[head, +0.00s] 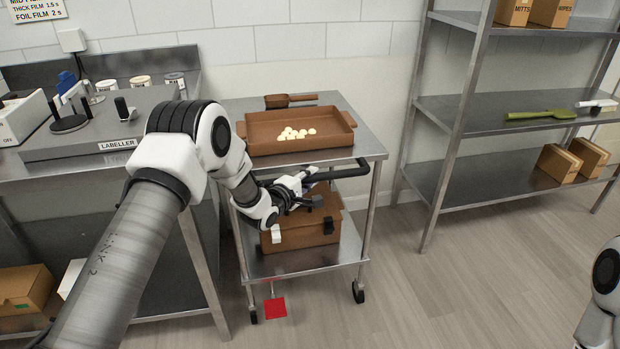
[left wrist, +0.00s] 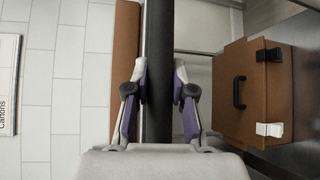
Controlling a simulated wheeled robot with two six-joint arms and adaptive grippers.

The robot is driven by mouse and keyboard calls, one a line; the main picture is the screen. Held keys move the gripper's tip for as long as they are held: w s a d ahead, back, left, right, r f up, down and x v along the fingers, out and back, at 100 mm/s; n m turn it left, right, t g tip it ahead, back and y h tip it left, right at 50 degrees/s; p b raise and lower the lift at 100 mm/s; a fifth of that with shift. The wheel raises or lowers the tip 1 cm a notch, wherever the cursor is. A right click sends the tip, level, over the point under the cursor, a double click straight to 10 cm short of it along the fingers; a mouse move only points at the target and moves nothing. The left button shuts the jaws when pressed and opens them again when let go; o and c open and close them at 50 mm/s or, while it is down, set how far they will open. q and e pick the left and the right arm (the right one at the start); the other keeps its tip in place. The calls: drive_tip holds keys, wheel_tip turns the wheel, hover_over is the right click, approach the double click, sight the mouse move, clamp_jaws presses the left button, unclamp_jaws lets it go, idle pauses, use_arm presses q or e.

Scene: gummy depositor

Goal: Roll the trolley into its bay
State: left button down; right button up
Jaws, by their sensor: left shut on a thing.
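The trolley (head: 372,140) is a steel two-deck cart standing between the labeller bench and the shelf rack, close to the back wall. Its black push handle (head: 350,171) sticks out at the front. My left gripper (head: 312,178) is shut on the handle's bar; in the left wrist view the fingers (left wrist: 159,92) sit on both sides of the dark bar (left wrist: 159,40). A caster (head: 358,292) shows under the front right corner. A red square plate (head: 275,307) is low at the trolley's front, below a thin stem. No bay marking is clearly visible. My right gripper is out of view.
A brown tray (head: 262,148) with pale pieces and a brown scoop (head: 290,100) are on the top deck. A brown case (head: 300,234) is on the lower deck. The bench (head: 100,165) is close on the left, the rack (head: 460,120) on the right. The floor (head: 440,300) in front is clear.

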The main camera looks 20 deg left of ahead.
use_arm(q)
drive_tip(key=shift+w+a+r, duration=0.15)
drive_tip(key=shift+r, duration=0.05)
drive_tip(key=c, duration=1.1)
unclamp_jaws()
drive_tip(key=shift+o, duration=0.7)
drive_tip(key=shift+w+a+f, duration=0.1)
drive_tip(key=shift+f, duration=0.1)
drive_tip(key=v, duration=1.2)
